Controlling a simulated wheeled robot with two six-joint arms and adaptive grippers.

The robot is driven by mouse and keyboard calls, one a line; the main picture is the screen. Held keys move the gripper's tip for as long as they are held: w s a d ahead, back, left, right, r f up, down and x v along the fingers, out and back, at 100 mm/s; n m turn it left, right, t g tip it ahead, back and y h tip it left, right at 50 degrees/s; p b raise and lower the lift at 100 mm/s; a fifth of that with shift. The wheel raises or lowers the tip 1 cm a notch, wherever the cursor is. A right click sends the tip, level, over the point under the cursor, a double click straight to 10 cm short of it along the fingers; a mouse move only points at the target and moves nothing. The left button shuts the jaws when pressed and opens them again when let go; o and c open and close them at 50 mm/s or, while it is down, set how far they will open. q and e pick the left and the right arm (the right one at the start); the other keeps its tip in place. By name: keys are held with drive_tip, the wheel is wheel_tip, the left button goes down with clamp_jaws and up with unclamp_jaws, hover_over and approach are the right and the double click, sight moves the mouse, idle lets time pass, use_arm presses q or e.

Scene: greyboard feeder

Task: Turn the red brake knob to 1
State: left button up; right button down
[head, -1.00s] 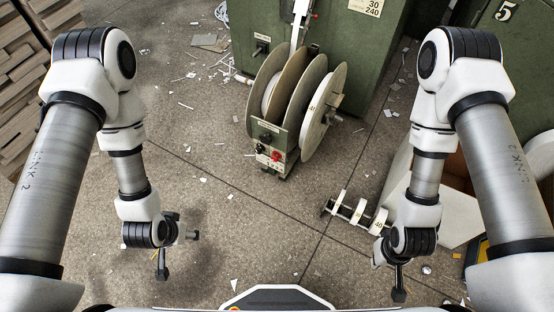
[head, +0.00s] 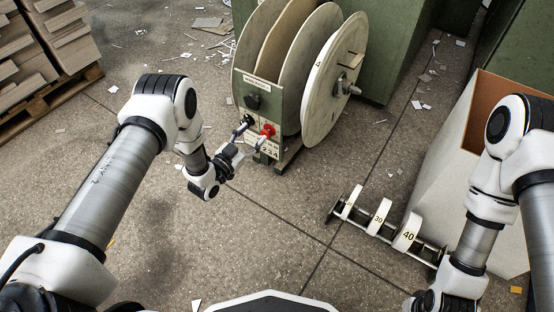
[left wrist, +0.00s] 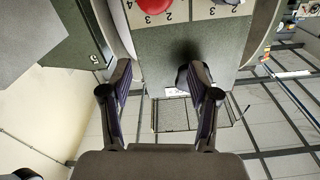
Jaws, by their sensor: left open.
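The red brake knob (head: 267,131) sits on the front panel of the green reel feeder (head: 262,98), low and to the right. It also shows cut off at the top edge of the left wrist view (left wrist: 155,5), with panel numbers 2 and 3 beside it. My right gripper is below the picture.
A dark knob (head: 252,102) is higher on the panel. A rack of numbered white rolls (head: 380,217) lies on the floor to the right, beside a large open white bin (head: 440,165). Stacked greyboard (head: 60,40) stands at upper left. The floor between is mostly clear.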

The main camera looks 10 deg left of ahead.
sight(267, 132)
use_arm(q)
wheel_tip(267, 132, down, 6)
drive_tip(key=f+b, duration=0.1)
drive_tip(key=b, duration=0.1)
drive_tip(key=b+x, duration=0.1)
drive_tip(key=x, duration=0.1)
drive_tip(key=b+x, duration=0.1)
drive_tip(key=x, duration=0.1)
drive_tip(key=b+x, duration=0.2)
drive_tip(key=shift+w+r, duration=0.35)
drive_tip(key=shift+w, duration=0.1)
clamp_jaws()
use_arm(e)
wheel_tip(267, 132, down, 9)
drive_tip(key=shift+r, duration=0.15)
